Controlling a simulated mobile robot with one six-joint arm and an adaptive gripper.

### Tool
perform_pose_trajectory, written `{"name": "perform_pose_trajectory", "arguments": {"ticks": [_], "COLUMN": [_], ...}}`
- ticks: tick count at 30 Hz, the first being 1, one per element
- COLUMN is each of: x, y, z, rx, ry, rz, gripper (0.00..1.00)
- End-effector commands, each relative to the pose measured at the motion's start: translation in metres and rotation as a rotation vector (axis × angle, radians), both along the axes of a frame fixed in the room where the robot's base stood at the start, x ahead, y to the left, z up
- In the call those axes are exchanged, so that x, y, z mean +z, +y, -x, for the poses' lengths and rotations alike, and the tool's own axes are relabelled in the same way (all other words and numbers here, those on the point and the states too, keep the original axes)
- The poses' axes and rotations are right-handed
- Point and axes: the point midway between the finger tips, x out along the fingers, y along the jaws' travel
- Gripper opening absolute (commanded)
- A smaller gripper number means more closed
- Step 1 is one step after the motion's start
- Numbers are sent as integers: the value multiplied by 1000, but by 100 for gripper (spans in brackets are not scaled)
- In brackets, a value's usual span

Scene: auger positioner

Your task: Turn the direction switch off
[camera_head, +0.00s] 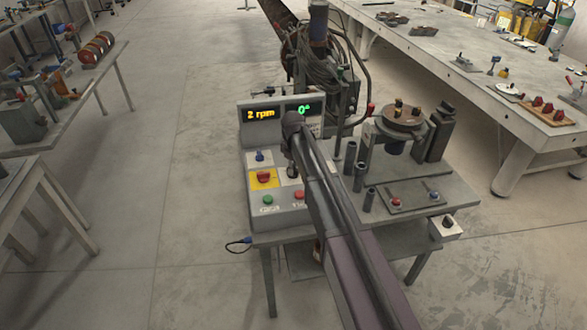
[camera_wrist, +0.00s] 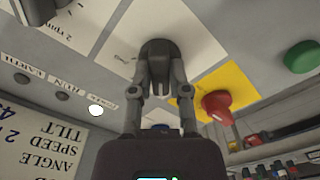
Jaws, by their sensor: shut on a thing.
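The direction switch appears to be the dark rounded knob (camera_wrist: 160,50) on a white plate in the middle of the wrist view. My gripper (camera_wrist: 160,78) has its two fingers closed on either side of this knob, and it is shut on it. The plate's label is too small to read surely. In the head view my gripper (camera_head: 292,168) is down at the control panel (camera_head: 283,215), and my arm hides most of the knob. The knob's exact pointing direction is hard to tell.
Next to the knob is a red switch on a yellow plate (camera_head: 264,177). A blue switch (camera_head: 260,156), a green button (camera_head: 268,198) and a red button (camera_head: 299,195) are close by. The display (camera_head: 262,114) reads 2 rpm and 0°. A round turntable (camera_head: 402,120) stands to the right.

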Motion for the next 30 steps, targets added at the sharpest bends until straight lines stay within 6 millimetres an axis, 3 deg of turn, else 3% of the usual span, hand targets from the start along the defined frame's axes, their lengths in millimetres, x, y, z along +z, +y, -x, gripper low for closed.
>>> {"name": "perform_pose_trajectory", "arguments": {"ticks": [14,30], "x": [0,0], "y": [0,0], "z": [-1,-1], "rx": [-111,-535], "ry": [-1,-1], "rz": [8,7], "gripper": [0,0]}}
